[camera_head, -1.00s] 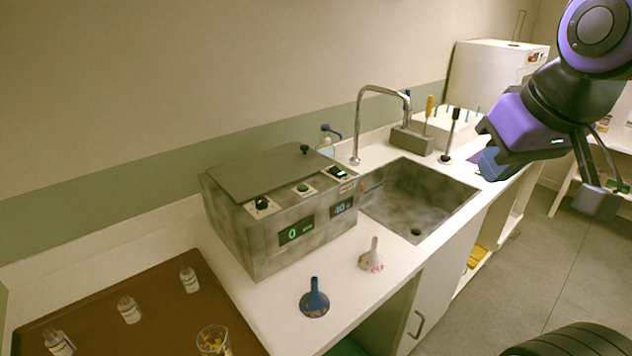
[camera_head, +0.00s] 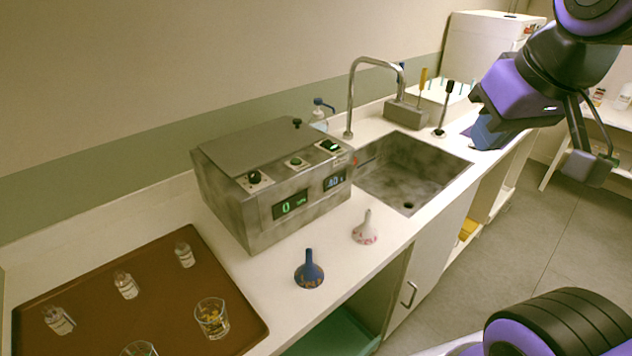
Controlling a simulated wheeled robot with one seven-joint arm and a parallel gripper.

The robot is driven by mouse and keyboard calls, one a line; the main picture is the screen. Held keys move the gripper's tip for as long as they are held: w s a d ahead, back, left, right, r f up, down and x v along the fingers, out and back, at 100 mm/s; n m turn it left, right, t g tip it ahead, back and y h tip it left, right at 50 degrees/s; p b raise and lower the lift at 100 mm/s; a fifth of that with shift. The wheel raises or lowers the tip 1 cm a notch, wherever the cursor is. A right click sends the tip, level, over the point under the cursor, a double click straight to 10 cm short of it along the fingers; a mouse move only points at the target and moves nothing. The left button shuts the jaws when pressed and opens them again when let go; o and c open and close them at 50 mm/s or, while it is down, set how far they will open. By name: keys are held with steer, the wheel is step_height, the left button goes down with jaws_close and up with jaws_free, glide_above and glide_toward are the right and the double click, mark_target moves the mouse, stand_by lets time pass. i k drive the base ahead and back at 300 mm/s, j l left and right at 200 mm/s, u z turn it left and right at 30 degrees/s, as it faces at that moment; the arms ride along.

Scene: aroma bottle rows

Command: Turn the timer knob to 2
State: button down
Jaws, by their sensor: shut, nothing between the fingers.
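The grey, box-shaped machine (camera_head: 235,215) stands on the counter left of the sink. Under the left knob a green display (camera_head: 291,205) reads 0; a blue display (camera_head: 335,179) at the right seems to read 40. The knob markings are too small to read. My gripper (camera_head: 488,135) hangs at upper right, beyond the sink's right edge, shut and empty, well away from the knobs.
A brown tray (camera_head: 150,300) with bottles and glasses lies at left. A tall faucet (camera_head: 352,95) rises behind the sink (camera_head: 400,180). Space above the machine is clear.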

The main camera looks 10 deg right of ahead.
mark_target(254, 176)
steer(key=i+l+u, duration=0.2)
steer(key=u, duration=0.25)
steer(key=i+l+u, duration=0.1)
steer(key=l+u, duration=0.35)
steer(key=j, duration=0.1)
